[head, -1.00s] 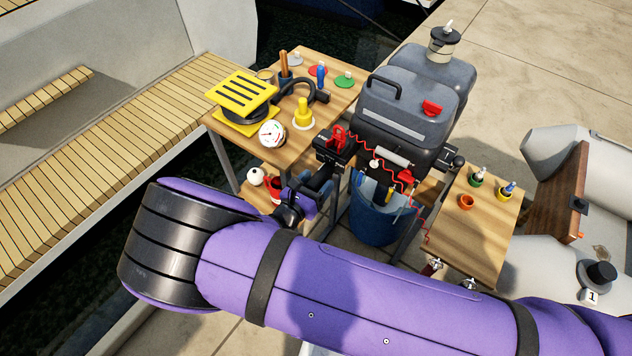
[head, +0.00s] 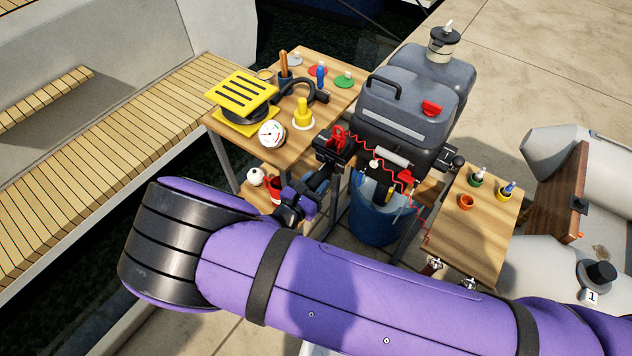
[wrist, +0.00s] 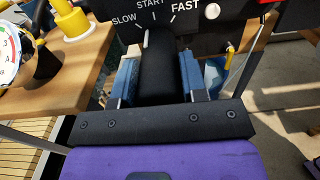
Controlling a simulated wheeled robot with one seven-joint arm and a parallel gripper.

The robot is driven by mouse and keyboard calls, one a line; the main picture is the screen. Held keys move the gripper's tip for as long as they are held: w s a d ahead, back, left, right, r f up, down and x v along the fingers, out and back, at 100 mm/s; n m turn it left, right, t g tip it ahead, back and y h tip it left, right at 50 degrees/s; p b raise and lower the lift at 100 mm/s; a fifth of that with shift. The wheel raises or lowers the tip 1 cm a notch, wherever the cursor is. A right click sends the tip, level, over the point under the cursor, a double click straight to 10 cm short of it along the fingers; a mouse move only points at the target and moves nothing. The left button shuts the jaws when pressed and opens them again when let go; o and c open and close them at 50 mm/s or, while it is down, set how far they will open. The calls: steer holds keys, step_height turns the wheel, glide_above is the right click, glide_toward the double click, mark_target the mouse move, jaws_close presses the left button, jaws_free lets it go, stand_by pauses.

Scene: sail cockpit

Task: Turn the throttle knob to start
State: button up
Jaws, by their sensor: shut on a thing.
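The throttle knob (wrist: 157,68) is a black grip under a black panel (wrist: 180,30) marked SLOW, START and FAST. My gripper (wrist: 160,82) is shut on it, with one blue finger on each side. In the head view my gripper (head: 318,180) is small and partly hidden at the front of the black throttle box (head: 334,148); the knob cannot be made out there.
The grey outboard motor (head: 405,100) stands behind, with a red coiled cord (head: 398,178) and a blue bucket (head: 372,222) below. A wooden table (head: 222,122) with a gauge (head: 271,133) is left. A smaller table (head: 470,235) holding small pots is right.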

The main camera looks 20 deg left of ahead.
steer(key=m, duration=0.5)
steer(key=shift+m, duration=0.3)
stand_by(0.5)
steer(key=o, duration=0.9)
steer(key=v, duration=1)
steer(key=shift+s+a, duration=0.15)
steer(key=shift+s, duration=0.25)
steer(key=shift+r, duration=0.1)
